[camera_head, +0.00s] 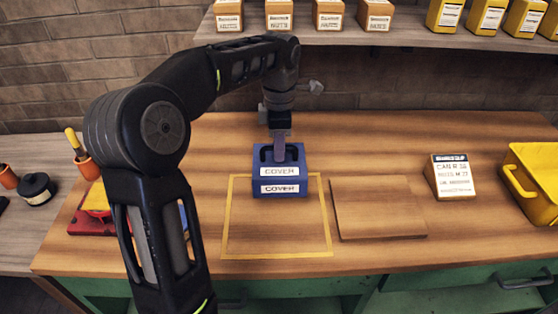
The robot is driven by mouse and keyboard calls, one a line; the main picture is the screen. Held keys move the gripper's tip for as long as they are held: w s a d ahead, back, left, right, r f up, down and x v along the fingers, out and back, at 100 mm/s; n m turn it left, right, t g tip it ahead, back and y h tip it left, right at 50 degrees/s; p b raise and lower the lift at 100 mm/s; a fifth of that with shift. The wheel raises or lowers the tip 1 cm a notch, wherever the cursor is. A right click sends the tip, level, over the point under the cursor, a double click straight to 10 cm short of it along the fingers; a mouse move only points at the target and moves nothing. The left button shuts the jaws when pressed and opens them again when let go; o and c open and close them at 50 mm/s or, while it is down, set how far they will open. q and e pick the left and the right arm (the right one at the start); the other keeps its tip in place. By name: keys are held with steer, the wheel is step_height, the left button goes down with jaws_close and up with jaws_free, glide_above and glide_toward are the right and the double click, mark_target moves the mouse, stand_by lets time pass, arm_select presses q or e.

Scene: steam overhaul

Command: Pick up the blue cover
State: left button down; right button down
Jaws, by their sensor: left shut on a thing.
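The blue cover (292,193) is a box-like piece with two white labels reading COVER and a dark handle on top. It stands at the upper part of a yellow outlined square on the wooden workbench. My left gripper (279,155) points down at its top and is shut on its handle. I cannot tell whether the cover touches the bench or hangs just above it. The fingertips are partly hidden at the handle. My right gripper is out of view.
A flat wooden board (378,207) lies right of the yellow outline (276,256). Farther right are a labelled card block (451,176) and a yellow bin (530,180). A red item (90,226) is partly behind my left arm. A shelf with boxes (400,36) overhangs the back.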

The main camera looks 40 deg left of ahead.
arm_select(q)
step_height(320, 180, up, 4)
steer(key=shift+r+p, duration=0.1)
steer(key=shift+p, duration=0.7)
steer(key=shift+r+p, duration=0.55)
steer(key=shift+p, duration=0.05)
steer(key=shift+f, duration=0.1)
